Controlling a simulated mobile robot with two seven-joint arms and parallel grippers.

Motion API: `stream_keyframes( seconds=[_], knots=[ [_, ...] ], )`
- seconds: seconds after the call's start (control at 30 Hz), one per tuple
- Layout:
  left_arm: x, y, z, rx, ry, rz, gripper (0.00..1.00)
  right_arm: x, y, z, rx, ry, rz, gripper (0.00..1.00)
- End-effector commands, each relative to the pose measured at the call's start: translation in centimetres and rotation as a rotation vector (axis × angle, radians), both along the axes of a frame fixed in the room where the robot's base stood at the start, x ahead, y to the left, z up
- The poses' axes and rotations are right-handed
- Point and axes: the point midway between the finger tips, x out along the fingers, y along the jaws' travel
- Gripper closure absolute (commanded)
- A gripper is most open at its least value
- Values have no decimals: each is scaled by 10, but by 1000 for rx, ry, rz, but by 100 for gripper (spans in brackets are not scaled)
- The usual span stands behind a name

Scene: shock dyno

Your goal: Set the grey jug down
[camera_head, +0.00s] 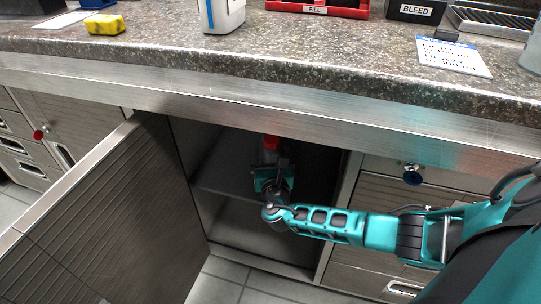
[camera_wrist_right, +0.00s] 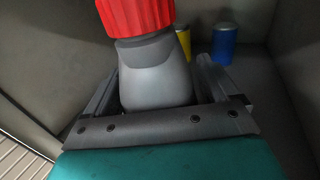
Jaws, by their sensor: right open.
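The grey jug (camera_wrist_right: 155,75) with a red ribbed cap (camera_wrist_right: 135,15) is inside the open cabinet under the counter. In the right wrist view it stands between the two fingers of my right gripper (camera_wrist_right: 158,68), which is open around it. Its base is hidden, so I cannot tell what it rests on. In the head view only the red cap (camera_head: 271,142) shows clearly, just beyond my right gripper (camera_head: 271,172) at the level of the cabinet shelf (camera_head: 222,180). My left gripper is not in view.
The cabinet door (camera_head: 110,215) stands open at the left. A blue can (camera_wrist_right: 225,42) and a yellow can (camera_wrist_right: 184,42) stand behind the jug. The counter edge (camera_head: 250,95) overhangs the opening. Drawers (camera_head: 385,195) flank the cabinet at the right.

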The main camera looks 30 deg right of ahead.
Motion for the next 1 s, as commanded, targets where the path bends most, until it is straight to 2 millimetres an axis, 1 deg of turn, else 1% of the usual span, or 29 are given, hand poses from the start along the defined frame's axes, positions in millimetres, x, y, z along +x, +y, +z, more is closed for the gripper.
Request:
stream_keyframes(
  seconds=[0.07,0.17,0.33,0.5,0.6,0.77,0.87,0.97,1.0],
  knots=[
    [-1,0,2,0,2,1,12,-4,2,1,1,2,1,12],
    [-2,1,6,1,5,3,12,-16,8,2,1,3,1,12],
    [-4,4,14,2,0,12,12,-48,25,3,3,4,2,12],
    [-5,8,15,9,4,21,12,-79,40,2,2,4,1,12],
    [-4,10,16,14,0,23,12,-93,48,1,1,3,1,12],
    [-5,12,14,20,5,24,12,-106,54,0,12,3,-1,12],
    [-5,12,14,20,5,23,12,-115,60,-11,128,24,-15,12],
    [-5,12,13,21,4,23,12,-131,74,-33,428,67,-61,12],
    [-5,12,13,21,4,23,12,-141,84,-43,597,84,-93,12]
  ],
)
